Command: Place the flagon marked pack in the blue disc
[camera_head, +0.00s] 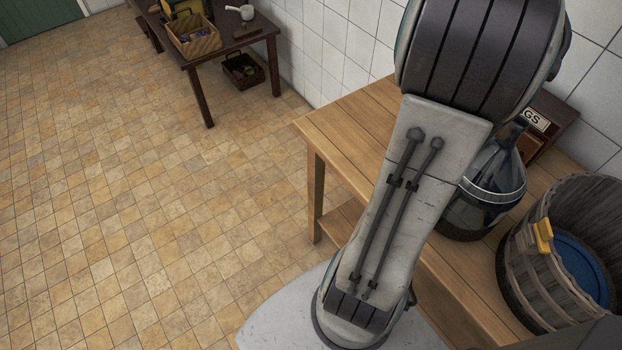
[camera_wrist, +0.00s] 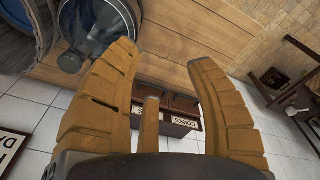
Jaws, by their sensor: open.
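A dark, clear-glass flagon (camera_head: 462,214) with a pale band stands upright on the wooden table, partly hidden behind my arm in the head view. It also shows at the top left of the wrist view (camera_wrist: 88,22), beyond one finger. No "pack" mark is readable on it. A blue disc (camera_head: 578,268) lies inside a round wooden-stave basket (camera_head: 540,275), right of the flagon; its far parts are hidden by the rim. My gripper (camera_wrist: 163,56) is open and empty above the table, beside the flagon and apart from it. The head view does not show the fingers.
A dark box labelled CORKS (camera_wrist: 182,122) stands at the table's back by the tiled wall; a box with a sign ending in "GS" (camera_head: 533,118) stands behind the flagon. The table's left part (camera_head: 350,125) is clear.

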